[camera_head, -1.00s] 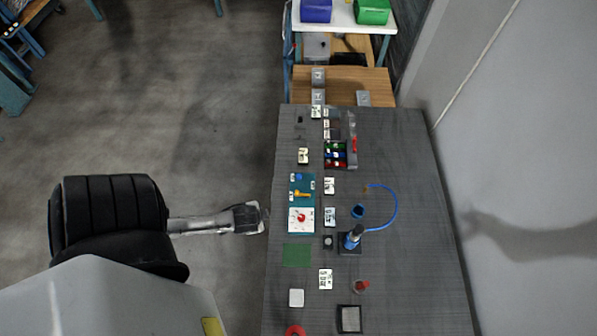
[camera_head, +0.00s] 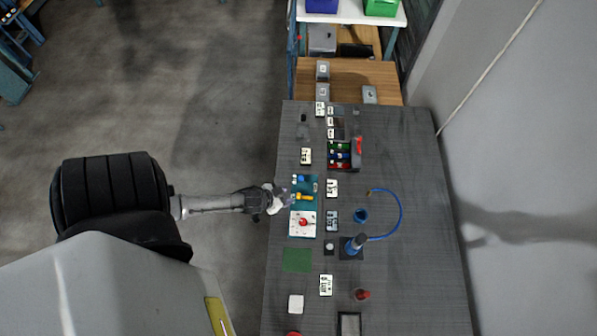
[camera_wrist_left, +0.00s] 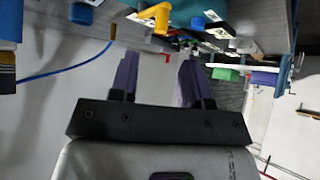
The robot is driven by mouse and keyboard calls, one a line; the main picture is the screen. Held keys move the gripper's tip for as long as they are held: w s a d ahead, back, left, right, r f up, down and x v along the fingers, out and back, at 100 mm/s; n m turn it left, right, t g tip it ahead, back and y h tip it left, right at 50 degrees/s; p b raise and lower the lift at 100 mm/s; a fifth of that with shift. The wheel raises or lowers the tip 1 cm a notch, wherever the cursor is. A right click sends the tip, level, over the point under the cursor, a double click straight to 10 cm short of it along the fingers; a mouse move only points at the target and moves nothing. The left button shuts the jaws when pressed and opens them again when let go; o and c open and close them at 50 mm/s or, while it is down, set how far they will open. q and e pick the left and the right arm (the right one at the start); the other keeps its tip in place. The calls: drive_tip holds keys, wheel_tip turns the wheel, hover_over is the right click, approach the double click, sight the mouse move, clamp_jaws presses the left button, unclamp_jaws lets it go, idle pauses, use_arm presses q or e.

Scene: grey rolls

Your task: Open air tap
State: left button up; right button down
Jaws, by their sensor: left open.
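A teal panel (camera_head: 294,183) lies near the left edge of the grey table, with a yellow tap handle (camera_head: 305,197) and a small blue part on it. The yellow handle also shows at the top of the left wrist view (camera_wrist_left: 159,17). My left gripper (camera_head: 285,195) is at the panel's left edge, just left of the yellow handle and apart from it. In the left wrist view its two purple fingers (camera_wrist_left: 158,78) stand apart with nothing between them. My right gripper is in neither view.
A white plate with a red knob (camera_head: 303,224) adjoins the teal panel. A block with coloured buttons (camera_head: 340,155) stands farther back. A blue hose (camera_head: 402,212) curves over the table's middle. The right side of the table is clear.

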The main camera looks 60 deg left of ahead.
sight(298, 195)
use_arm(q)
drive_tip(key=x, duration=0.8)
drive_tip(key=shift+w+f+b, duration=0.2)
drive_tip(key=shift+b, duration=0.2)
drive_tip(key=shift+c, duration=0.2)
drive_tip(key=shift+a, duration=0.1)
clamp_jaws()
